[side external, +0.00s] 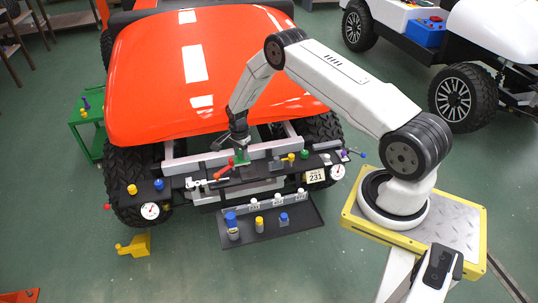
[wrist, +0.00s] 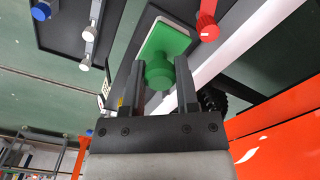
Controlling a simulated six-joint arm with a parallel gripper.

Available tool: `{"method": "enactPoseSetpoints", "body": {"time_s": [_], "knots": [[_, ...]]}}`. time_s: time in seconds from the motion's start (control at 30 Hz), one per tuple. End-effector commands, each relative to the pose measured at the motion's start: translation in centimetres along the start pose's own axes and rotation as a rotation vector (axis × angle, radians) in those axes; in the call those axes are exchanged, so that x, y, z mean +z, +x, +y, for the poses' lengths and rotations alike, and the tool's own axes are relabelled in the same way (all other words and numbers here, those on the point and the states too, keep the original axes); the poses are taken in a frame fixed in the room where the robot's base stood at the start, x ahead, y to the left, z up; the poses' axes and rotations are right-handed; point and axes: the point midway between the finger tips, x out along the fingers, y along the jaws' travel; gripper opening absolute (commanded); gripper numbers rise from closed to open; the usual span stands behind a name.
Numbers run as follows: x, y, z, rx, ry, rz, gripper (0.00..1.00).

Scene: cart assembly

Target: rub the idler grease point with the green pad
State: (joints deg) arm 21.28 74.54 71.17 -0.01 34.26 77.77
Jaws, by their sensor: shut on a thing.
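My gripper (side external: 238,150) hangs over the dark front panel (side external: 176,186) of the orange cart. In the wrist view its two fingers (wrist: 161,82) are shut on the round knob of the green pad (wrist: 160,72). The pad's flat green plate with a pale face (wrist: 178,36) extends beyond the fingertips. In the side view the pad is small and mostly hidden at the gripper tip. I cannot tell whether it touches the panel. I cannot tell which fitting is the idler grease point.
A red handle (wrist: 207,27) is close beside the pad; the side view shows a red lever (side external: 223,170) there. The panel carries coloured knobs, gauges (side external: 150,211) and a "231" plate (side external: 315,176). A black tray (side external: 270,231) with bottles and caps lies below. The orange hood (side external: 150,80) is behind.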

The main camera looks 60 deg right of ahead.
Motion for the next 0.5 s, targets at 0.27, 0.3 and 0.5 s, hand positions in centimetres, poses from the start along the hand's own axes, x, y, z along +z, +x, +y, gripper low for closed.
{"method": "enactPoseSetpoints", "body": {"time_s": [0.27,0.3,0.5], "knots": [[0.55,-0.61,-0.89,0.001,-0.001,0.000,0.00],[0.55,-0.58,-0.88,0.001,-0.001,0.000,0.00],[0.53,0.31,-0.85,0.001,-0.001,0.000,0.00]]}}
